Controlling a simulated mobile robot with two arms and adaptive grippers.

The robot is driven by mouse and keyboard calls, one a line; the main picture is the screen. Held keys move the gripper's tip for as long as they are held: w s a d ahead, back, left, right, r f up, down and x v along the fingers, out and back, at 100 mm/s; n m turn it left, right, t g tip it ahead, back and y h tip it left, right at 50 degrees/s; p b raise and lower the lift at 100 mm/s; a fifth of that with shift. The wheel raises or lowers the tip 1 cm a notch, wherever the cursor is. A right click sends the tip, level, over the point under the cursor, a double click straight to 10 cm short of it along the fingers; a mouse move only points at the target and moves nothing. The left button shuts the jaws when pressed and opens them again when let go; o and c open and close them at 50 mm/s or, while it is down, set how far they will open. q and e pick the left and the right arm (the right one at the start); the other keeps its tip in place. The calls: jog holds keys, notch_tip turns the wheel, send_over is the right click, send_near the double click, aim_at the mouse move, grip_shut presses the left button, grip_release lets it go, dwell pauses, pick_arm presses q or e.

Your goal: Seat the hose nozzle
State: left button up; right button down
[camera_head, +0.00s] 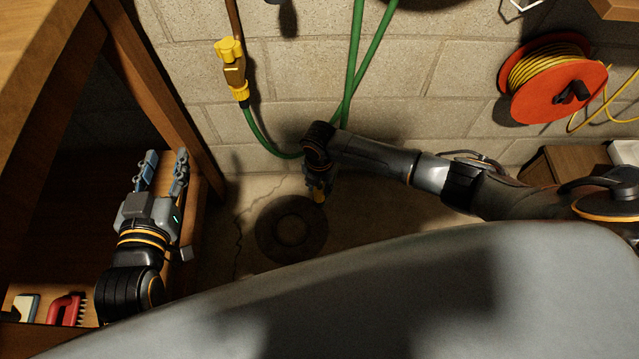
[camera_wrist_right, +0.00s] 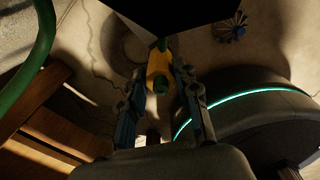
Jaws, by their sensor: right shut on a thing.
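In the right wrist view the yellow nozzle (camera_wrist_right: 158,66), with a green end, sits between the fingers. My right gripper (camera_head: 318,188) is shut on it, pointing down near the wall; it also shows in the wrist view (camera_wrist_right: 157,75). My left gripper (camera_head: 165,160) is open and empty, in front of the wooden shelf.
A yellow valve (camera_head: 234,70) with a green hose (camera_head: 263,138) hangs on the block wall. A red cord reel (camera_head: 545,90) is at upper right. The wooden bench (camera_head: 130,75) stands at left, with a red brush (camera_head: 66,309) below. A large grey surface (camera_head: 400,285) fills the front.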

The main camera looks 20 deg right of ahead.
dwell(0.4)
jog(key=c, duration=0.9)
grip_release()
notch_tip(320, 180, up, 12)
